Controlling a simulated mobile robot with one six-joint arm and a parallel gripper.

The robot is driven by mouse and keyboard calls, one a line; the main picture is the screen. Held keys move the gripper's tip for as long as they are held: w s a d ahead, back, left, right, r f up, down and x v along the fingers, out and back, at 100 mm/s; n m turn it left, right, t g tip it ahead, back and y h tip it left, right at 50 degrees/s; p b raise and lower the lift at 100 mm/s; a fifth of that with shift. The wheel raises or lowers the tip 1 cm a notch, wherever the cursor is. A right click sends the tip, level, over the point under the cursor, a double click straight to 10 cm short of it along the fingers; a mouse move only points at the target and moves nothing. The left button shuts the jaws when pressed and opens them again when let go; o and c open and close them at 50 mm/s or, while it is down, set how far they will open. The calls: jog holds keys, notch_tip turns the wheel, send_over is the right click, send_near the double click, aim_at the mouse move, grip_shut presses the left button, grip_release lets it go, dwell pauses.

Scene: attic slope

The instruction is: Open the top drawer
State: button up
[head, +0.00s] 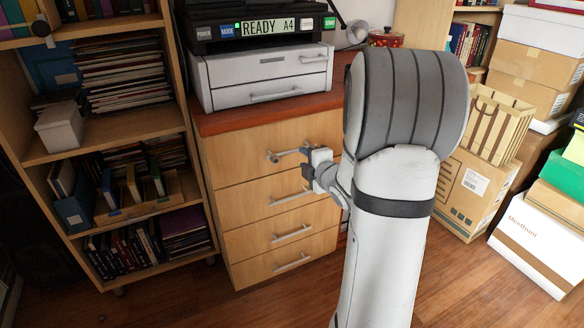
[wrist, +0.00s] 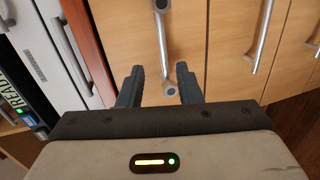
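The wooden drawer cabinet has a red-brown top (head: 275,106) and several drawers with metal bar handles. The top drawer (head: 235,150) looks shut, its front level with the others. Its handle (head: 285,154) is just left of my gripper (head: 306,162) in the head view. In the wrist view the top drawer (wrist: 118,35) lies beside the red edge, and its handle (wrist: 162,40) runs up the picture. My gripper (wrist: 159,75) is open. One end of the handle shows between the two fingers, with gaps on both sides. Whether a finger touches it I cannot tell.
A printer (head: 255,30) stands on a white drawer unit (head: 265,75) on the cabinet. A bookshelf (head: 105,130) stands close on the left. Cardboard boxes (head: 465,200) and a white box (head: 540,245) are on the right. Bare wooden floor (head: 200,300) shows in front.

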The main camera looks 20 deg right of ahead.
aim_at(293, 152)
jog(key=shift+n, duration=0.3)
jog(key=b+x, duration=0.1)
jog(key=x, duration=0.7)
jog(key=shift+f+b, duration=0.25)
jog(key=shift+b, duration=0.1)
grip_shut()
